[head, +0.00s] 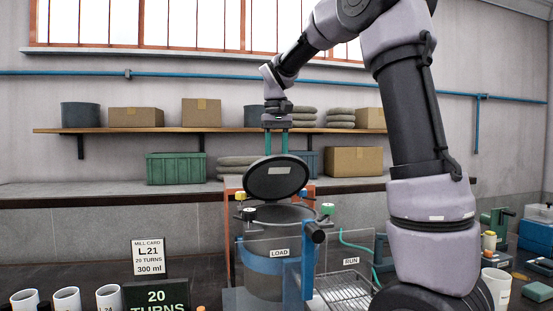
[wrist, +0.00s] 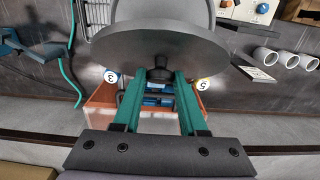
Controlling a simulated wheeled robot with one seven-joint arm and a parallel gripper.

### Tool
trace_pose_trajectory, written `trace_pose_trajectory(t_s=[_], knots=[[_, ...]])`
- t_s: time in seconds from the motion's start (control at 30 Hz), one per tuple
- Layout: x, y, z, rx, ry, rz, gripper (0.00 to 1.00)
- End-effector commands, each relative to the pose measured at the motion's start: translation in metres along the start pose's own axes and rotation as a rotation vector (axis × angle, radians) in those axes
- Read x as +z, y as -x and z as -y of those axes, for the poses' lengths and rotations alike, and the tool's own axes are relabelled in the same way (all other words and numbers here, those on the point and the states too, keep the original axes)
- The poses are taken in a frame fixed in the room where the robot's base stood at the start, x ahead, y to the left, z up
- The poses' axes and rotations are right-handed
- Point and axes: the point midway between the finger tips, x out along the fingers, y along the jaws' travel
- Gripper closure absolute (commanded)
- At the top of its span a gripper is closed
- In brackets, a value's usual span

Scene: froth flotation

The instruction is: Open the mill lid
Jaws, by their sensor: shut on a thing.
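The mill (head: 262,282) is a grey drum with a blue band, standing in a frame behind clear panels marked LOAD and RUN. Its round dark lid (head: 262,188) is tipped up steeply above the drum's rim, with the mouth showing below it. In the wrist view the lid (wrist: 165,42) is a large grey disc with a dark knob (wrist: 160,72). My gripper (wrist: 160,80) has its green fingers shut on this knob. In the head view my gripper (head: 276,145) comes down behind the lid, which hides the fingertips and knob.
A mill card (head: 149,257) and a 20 TURNS sign (head: 158,297) stand at front left beside white cups (head: 67,299). A blue handle post (head: 307,265) stands at the mill's front. A shelf with boxes (head: 201,112) runs behind. A white mug (head: 497,287) is at right.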

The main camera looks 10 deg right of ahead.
Motion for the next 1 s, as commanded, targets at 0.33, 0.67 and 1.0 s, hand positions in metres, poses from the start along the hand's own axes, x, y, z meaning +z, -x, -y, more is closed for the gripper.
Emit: trace_pose_trajectory(t_s=[0.33, 0.67, 1.0], knots=[[0.000, 0.001, 0.000, 0.000, 0.000, -0.001, 1.00], [-0.028, 0.009, -0.002, 0.001, -0.004, -0.003, 1.00], [-0.076, 0.013, -0.001, 0.002, 0.001, -0.002, 1.00]])
